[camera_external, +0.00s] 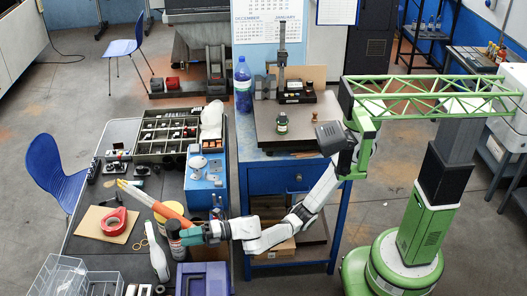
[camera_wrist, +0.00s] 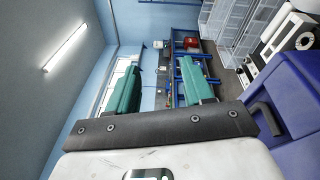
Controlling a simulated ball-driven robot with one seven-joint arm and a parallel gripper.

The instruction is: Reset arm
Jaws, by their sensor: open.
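My gripper (camera_external: 190,236) is low over the front part of the dark bench at the left, with my arm stretched out from the right. Its two teal fingers stand apart in the wrist view (camera_wrist: 161,85), with only background seen between them. A dark can (camera_external: 174,240) with a reddish band is right beside the fingertips in the external view; whether they touch it cannot be told. An orange tapered tool (camera_external: 170,210) lies just behind the can.
A purple-blue box (camera_external: 203,280) is close in front of my gripper; a blue box also fills the right of the wrist view (camera_wrist: 290,95). A white bottle (camera_external: 157,258), red tape roll (camera_external: 114,222) and clear bins (camera_external: 60,277) are left. The blue workbench (camera_external: 290,188) stands behind my forearm.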

